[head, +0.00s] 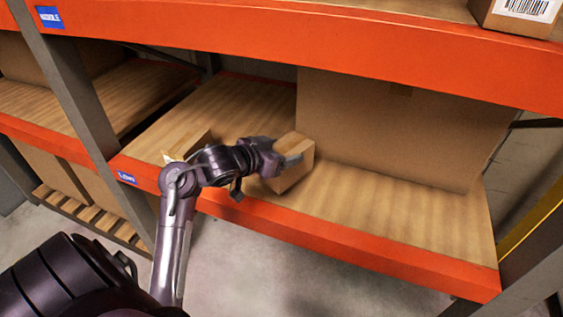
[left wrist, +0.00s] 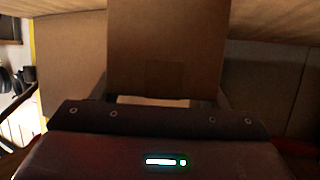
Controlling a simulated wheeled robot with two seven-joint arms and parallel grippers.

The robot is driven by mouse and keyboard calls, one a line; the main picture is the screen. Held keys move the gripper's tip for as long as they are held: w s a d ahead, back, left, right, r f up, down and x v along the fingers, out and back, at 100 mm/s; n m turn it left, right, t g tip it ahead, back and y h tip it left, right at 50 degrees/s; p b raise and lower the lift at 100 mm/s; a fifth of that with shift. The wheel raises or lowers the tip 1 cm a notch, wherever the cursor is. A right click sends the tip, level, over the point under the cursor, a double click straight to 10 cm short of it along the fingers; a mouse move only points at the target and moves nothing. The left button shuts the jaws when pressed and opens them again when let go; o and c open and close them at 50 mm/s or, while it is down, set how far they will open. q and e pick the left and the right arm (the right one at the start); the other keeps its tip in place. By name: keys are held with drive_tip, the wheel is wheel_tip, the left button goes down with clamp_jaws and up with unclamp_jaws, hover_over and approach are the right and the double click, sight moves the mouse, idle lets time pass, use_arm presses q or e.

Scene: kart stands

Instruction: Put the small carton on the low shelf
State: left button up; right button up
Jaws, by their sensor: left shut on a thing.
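The small carton (head: 294,168) is a brown cardboard box. In the head view it is at the end of my left gripper (head: 287,161), over the front part of the low shelf (head: 380,205). My left gripper is shut on it. In the left wrist view the small carton (left wrist: 165,60) fills the middle, between the fingers. I cannot tell whether its underside touches the shelf boards. The low shelf has a wooden deck and an orange front beam with a blue label (head: 127,178). My right gripper is not in view.
A large carton (head: 400,125) stands behind and right of the small one. Another carton (head: 187,145) sits left, partly behind my arm. An orange beam (head: 330,55) of the shelf above crosses overhead. A grey upright (head: 75,95) stands left. The deck at front right is bare.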

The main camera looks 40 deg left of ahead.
use_arm(q)
drive_tip(key=shift+f, duration=1.05)
drive_tip(key=shift+f, duration=0.2)
drive_tip(key=o, duration=1.3)
drive_tip(key=shift+r, duration=0.2)
drive_tip(key=shift+s+r, duration=0.15)
drive_tip(key=shift+s, duration=0.2)
drive_tip(key=p+v, duration=0.1)
drive_tip(key=v, duration=1)
drive_tip(key=shift+s+p, duration=0.2)
drive_tip(key=shift+p, duration=0.1)
